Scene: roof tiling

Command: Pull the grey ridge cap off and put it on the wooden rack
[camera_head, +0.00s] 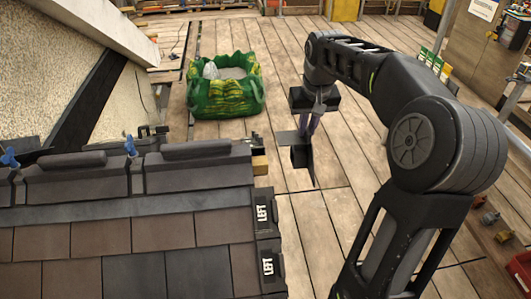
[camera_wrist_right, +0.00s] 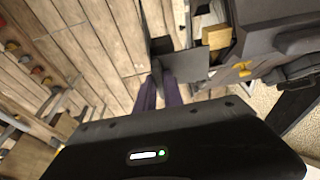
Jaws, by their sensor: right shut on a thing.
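My right gripper (camera_head: 308,122) is shut on a small dark grey piece with flat plates, apparently the grey ridge cap (camera_head: 301,158). It holds the cap in the air, off the right end of the roof ridge and apart from it. In the right wrist view the purple fingers (camera_wrist_right: 160,92) reach the cap's flat plate (camera_wrist_right: 186,66). Bare wood (camera_head: 259,164) shows at the ridge end. I cannot clearly make out the wooden rack; light wooden bars (camera_wrist_right: 36,124) stand at the left of the wrist view. My left gripper is not in view.
The tiled roof (camera_head: 190,231) fills the lower left, with larger ridge tiles (camera_head: 194,169) along its top and blue-topped clamps (camera_head: 131,147). A green bag (camera_head: 226,99) stands on the plank floor behind. A red bin (camera_head: 521,268) is at the lower right.

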